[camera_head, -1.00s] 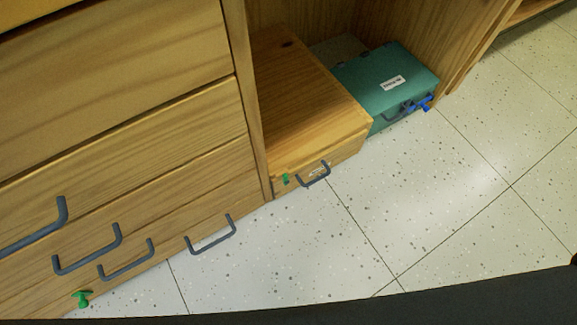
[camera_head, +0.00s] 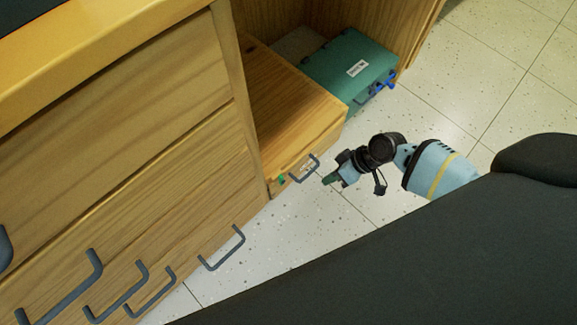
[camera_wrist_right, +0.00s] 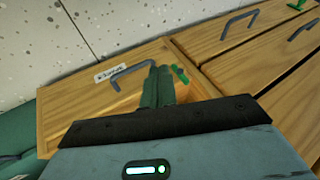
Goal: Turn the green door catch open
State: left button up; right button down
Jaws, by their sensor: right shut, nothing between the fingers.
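A small green door catch (camera_head: 282,180) is on the front of a low wooden box (camera_head: 305,155), left of the box's grey handle (camera_head: 304,168). In the right wrist view the catch (camera_wrist_right: 180,75) shows just right of my fingertips, partly close behind them. My right gripper (camera_head: 330,179) is shut and empty, in front of the box and to the right of the catch in the head view. In the right wrist view its green fingers (camera_wrist_right: 158,85) are together, pointing at the box front near the handle (camera_wrist_right: 130,75). Whether they touch the catch cannot be told. My left gripper is out of view.
A green case (camera_head: 352,68) with blue latches lies right of the box in the cubby. Wooden drawers with grey handles (camera_head: 222,250) stand to the left. Another green catch (camera_wrist_right: 297,5) shows at the wrist view's top right. Speckled floor (camera_head: 440,95) is clear.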

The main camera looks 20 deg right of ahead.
aim_at(281, 180)
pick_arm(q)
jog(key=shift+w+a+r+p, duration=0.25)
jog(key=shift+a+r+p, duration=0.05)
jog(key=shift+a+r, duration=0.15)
pick_arm(e)
jog(key=w+d+r, duration=0.1)
jog(key=w+r, duration=0.4)
jog(key=w, duration=0.2)
